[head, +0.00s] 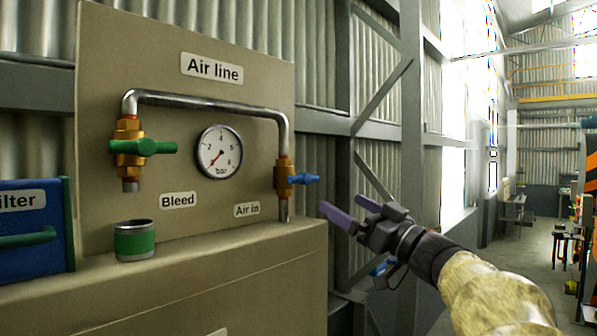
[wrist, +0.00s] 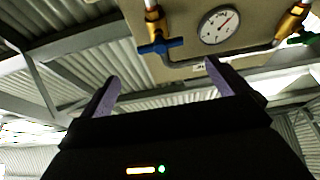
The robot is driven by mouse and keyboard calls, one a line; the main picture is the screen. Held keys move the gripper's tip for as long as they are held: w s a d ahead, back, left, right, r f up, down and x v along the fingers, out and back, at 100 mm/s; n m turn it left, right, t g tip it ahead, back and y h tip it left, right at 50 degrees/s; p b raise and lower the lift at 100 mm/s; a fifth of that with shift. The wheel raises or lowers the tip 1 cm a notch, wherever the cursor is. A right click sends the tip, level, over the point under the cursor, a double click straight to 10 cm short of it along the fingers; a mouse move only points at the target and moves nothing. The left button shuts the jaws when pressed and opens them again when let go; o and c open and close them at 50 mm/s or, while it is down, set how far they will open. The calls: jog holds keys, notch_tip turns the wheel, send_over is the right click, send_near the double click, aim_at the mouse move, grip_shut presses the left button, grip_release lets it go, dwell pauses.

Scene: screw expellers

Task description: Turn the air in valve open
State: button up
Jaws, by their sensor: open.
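The air in valve is a brass body (head: 283,176) with a blue handle (head: 306,179), on the right leg of the pipe above the "Air in" label (head: 246,209). The blue handle points sideways to the right, across the upright pipe. The blue handle also shows in the wrist view (wrist: 160,46), at the top, beyond my fingers. My gripper (head: 343,208) is open and empty, with purple fingers, to the right of the valve and slightly below it. It is apart from the handle. In the wrist view my gripper's fingers (wrist: 160,80) are spread wide with nothing between them.
A bleed valve with a green handle (head: 143,147) sits on the left pipe leg. A gauge (head: 219,152) is between the valves. A green-banded cup (head: 134,240) stands on the ledge (head: 200,250). A blue filter box (head: 35,225) is at left. The space around my gripper is free.

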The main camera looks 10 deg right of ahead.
aim_at(307, 180)
jog(key=p+x, duration=0.6)
jog(key=x, duration=0.7)
jog(key=shift+w+a+r, duration=0.1)
jog(key=shift+w+r, duration=0.05)
jog(key=shift+r, duration=0.05)
jog(key=shift+w+a+r+p, duration=0.1)
jog(key=shift+w+a+p, duration=0.25)
jog(key=shift+w, duration=0.1)
jog(key=c, duration=0.9)
